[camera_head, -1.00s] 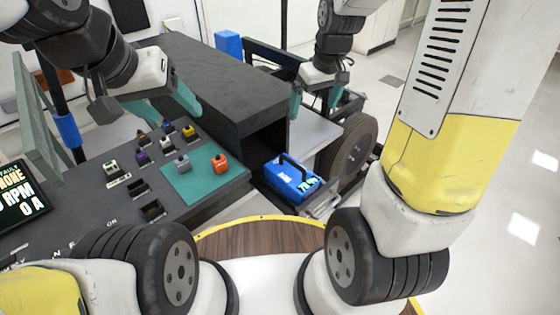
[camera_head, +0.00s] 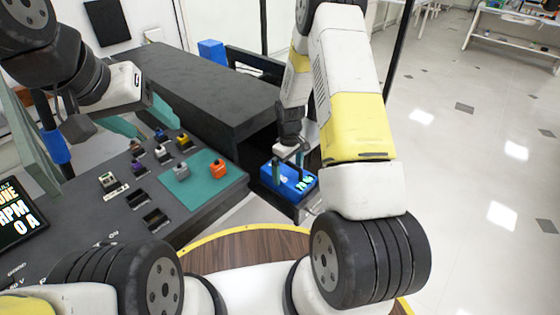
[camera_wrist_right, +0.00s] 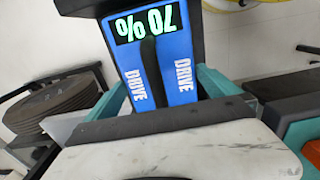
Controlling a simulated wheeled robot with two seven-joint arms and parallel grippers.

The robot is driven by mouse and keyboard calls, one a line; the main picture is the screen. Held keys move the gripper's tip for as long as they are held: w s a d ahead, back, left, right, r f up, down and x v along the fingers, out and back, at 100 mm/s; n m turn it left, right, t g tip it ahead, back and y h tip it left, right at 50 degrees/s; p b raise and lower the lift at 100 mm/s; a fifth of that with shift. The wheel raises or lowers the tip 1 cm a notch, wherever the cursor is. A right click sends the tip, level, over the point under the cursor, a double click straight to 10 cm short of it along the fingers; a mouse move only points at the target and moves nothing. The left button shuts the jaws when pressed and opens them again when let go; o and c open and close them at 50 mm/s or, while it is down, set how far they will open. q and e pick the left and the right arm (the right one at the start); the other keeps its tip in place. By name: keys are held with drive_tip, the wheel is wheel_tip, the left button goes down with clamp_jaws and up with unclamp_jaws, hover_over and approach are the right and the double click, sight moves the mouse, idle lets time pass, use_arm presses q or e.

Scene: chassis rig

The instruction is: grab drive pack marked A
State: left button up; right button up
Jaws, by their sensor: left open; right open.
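The blue drive pack (camera_head: 276,179) lies in the dark bay at the end of the console, its lit display reading 70%. In the right wrist view its blue face (camera_wrist_right: 172,62) carries the word DRIVE twice, with a dark handle bar between. I see no letter A on it. My right gripper (camera_head: 290,153) is over the pack, open. In the wrist view its teal fingers (camera_wrist_right: 168,86) stand on either side of the pack; I cannot tell whether they touch it. My left gripper (camera_head: 146,120) is open and empty above the console's far left part.
The console (camera_head: 90,212) holds several small coloured blocks in slots. An orange block (camera_head: 218,169) and a grey block (camera_head: 181,171) sit on a teal mat (camera_head: 205,190). A black housing (camera_head: 210,85) rises behind the bay. A wheel (camera_wrist_right: 60,105) shows beside the pack.

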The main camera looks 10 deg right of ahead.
sight(288, 172)
drive_tip(key=shift+f, duration=2)
drive_tip(key=c, duration=1.6)
drive_tip(key=shift+c, duration=0.5)
drive_tip(key=shift+r, duration=0.1)
